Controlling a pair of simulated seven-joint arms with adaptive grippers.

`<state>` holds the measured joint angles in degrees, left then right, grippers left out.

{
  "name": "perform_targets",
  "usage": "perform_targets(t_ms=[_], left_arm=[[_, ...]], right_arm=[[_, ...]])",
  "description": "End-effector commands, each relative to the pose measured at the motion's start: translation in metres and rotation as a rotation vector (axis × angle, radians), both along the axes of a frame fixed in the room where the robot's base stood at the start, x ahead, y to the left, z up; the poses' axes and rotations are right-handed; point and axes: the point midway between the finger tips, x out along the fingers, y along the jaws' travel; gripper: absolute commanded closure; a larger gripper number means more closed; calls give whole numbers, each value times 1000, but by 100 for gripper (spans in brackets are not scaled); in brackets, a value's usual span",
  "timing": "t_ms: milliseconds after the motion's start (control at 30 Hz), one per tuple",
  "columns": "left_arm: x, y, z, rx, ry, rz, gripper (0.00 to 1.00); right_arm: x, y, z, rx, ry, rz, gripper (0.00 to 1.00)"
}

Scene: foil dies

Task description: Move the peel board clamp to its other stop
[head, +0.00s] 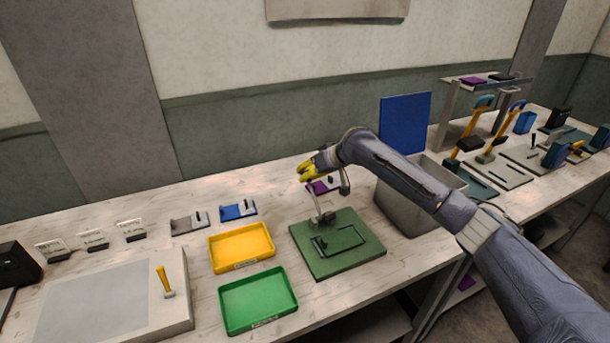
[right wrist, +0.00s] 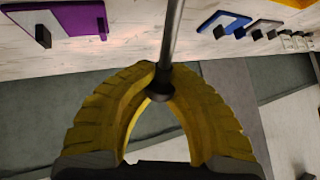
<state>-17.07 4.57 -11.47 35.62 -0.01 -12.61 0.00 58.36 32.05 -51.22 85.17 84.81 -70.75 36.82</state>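The peel board (head: 365,257) is a flat green board on the bench in the head view. A dark clamp frame (head: 352,250) lies on it, with a lever (head: 317,208) rising from its back left corner. My right gripper (head: 308,172) is above the board's back edge. In the right wrist view its yellow fingertips (right wrist: 168,75) close around a grey metal rod (right wrist: 172,35), which looks like the clamp lever, by its dark knob end (right wrist: 160,90). How firmly they touch is hard to tell. My left gripper is not in view.
A yellow tray (head: 240,265) and a green tray (head: 290,303) stand left of the board. A grey bin (head: 405,215) stands right of it, under my right arm.

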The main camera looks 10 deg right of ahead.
Motion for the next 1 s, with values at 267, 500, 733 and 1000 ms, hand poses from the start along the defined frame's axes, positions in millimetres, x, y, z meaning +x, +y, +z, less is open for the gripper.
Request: perform_targets(t_ms=[267, 500, 733, 1000], left_arm=[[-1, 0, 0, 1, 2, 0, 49], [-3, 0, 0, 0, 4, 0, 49], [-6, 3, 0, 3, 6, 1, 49], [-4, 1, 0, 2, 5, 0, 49]], right_arm=[[7, -3, 14, 9, -23, -10, 70], [5, -2, 10, 6, -16, -7, 51], [3, -3, 10, 5, -13, -5, 51], [-14, -20, 32, 3, -17, -5, 51]])
